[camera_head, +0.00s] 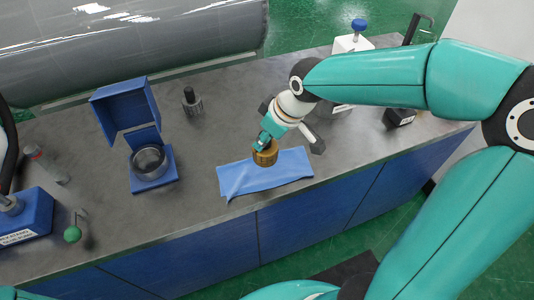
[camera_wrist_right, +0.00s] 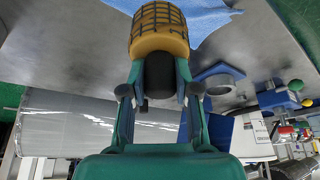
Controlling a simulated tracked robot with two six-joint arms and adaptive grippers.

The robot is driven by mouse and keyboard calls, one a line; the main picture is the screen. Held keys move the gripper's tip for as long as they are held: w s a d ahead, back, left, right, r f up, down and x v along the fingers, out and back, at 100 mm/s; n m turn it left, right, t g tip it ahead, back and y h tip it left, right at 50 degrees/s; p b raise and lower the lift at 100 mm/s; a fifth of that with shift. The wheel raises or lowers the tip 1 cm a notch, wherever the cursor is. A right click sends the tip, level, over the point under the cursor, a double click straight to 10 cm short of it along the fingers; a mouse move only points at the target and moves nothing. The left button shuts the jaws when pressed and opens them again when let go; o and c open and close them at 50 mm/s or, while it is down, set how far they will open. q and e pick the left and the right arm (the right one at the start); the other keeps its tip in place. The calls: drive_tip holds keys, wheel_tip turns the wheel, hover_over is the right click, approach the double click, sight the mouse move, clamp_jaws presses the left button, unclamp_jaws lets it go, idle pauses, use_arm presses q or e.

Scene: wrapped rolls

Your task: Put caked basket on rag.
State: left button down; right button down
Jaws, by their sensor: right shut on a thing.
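The caked basket (camera_head: 265,157) is a small orange-brown basket with a dark grid on its side, shown closely in the right wrist view (camera_wrist_right: 160,36). My right gripper (camera_head: 262,142) is shut on it, with its fingers (camera_wrist_right: 158,92) at one end of the basket. The rag (camera_head: 285,178) is a flat, slightly creased blue cloth near the front of the grey bench. The basket is at the rag's back edge in the head view; I cannot tell whether they touch. The rag also shows behind the basket in the wrist view (camera_wrist_right: 207,18). My left gripper is out of view.
On the bench (camera_head: 225,130) stand a blue open box-like fixture (camera_head: 125,107) with a metal ring (camera_head: 149,162), a dark knurled part (camera_head: 192,102), and a green-knobbed lever (camera_head: 72,234). A large grey roll (camera_head: 130,45) lies behind. Bench around the rag is clear.

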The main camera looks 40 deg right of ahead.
sight(266, 160)
wheel_tip(266, 160, down, 7)
drive_tip(key=shift+r, duration=0.15)
idle(0.4)
drive_tip(key=shift+s+a+f+b, duration=0.1)
drive_tip(key=shift+s+f+b, duration=0.15)
drive_tip(key=shift+f+b, duration=0.5)
drive_tip(key=shift+s, duration=0.1)
drive_tip(key=c, duration=1.1)
unclamp_jaws()
drive_tip(key=shift+o, duration=1.2)
drive_tip(key=shift+f, duration=0.1)
